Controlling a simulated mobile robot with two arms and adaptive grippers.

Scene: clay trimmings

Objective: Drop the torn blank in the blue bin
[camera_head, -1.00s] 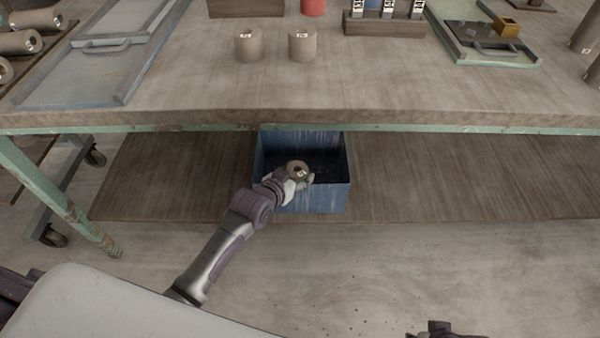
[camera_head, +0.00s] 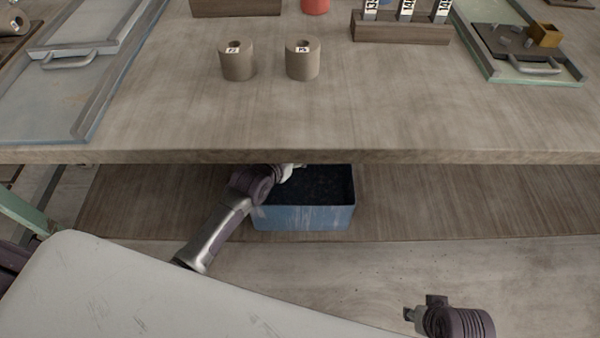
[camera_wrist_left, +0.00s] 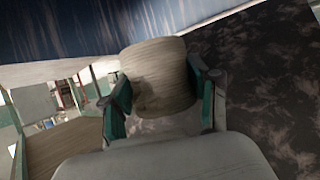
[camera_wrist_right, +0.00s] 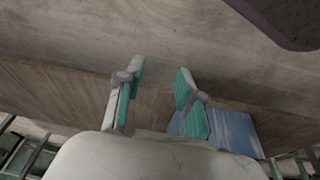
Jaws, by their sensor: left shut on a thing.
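My left gripper (camera_wrist_left: 160,98) is shut on a brown-grey clay blank (camera_wrist_left: 158,65), held between its two green-padded fingers. A darker patch shows on the blank's side; I cannot tell if it is a tear. The blue bin (camera_head: 305,218) stands on the lower shelf with a dark inside. In the head view my left gripper (camera_head: 289,170) is at the bin's back left, partly hidden by the table edge, and the blank is hidden. In the left wrist view the bin's blue wall (camera_wrist_left: 75,35) and dark speckled inside lie close around the blank. My right gripper (camera_wrist_right: 160,68) is open and empty.
The table edge (camera_head: 400,157) overhangs the bin. Two labelled clay blanks (camera_head: 238,65) (camera_head: 303,62) stand on the tabletop. A wooden rack (camera_head: 400,28) and trays (camera_head: 75,75) (camera_head: 520,60) stand farther off. The shelf (camera_head: 450,205) beside the bin is clear.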

